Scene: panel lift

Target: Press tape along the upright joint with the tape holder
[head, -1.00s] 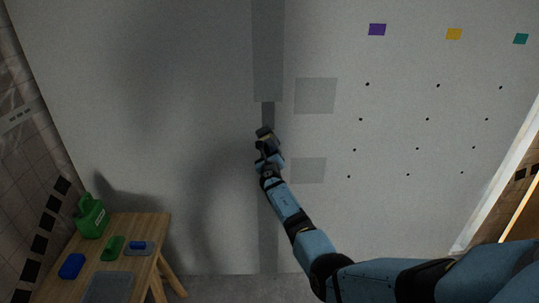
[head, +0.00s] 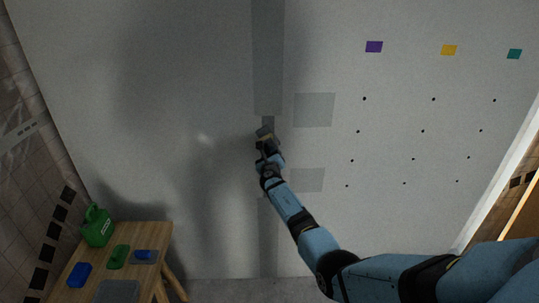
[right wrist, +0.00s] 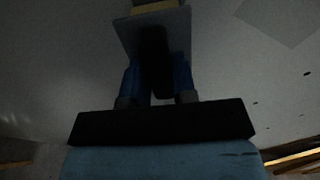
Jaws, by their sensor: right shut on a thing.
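The upright joint shows in the head view as a vertical grey band down the pale wall. A wide darker strip (head: 268,60) covers its upper part, and a short narrow dark piece (head: 268,122) shows just below that. A lighter grey band (head: 267,240) runs on down to the floor. My right gripper (head: 267,148) is in front of the band, just below the narrow dark piece. It is shut on the tape holder (head: 264,132). In the right wrist view the holder shows as a grey plate (right wrist: 125,38) with a yellowish part above, between my fingers. Whether it touches the wall is unclear.
Two grey patches, an upper (head: 314,110) and a lower (head: 310,180), are right of the joint. Coloured squares and dark dots mark the wall further right. A wooden table (head: 157,236) at lower left bears a green can (head: 97,230) and small blue and green items.

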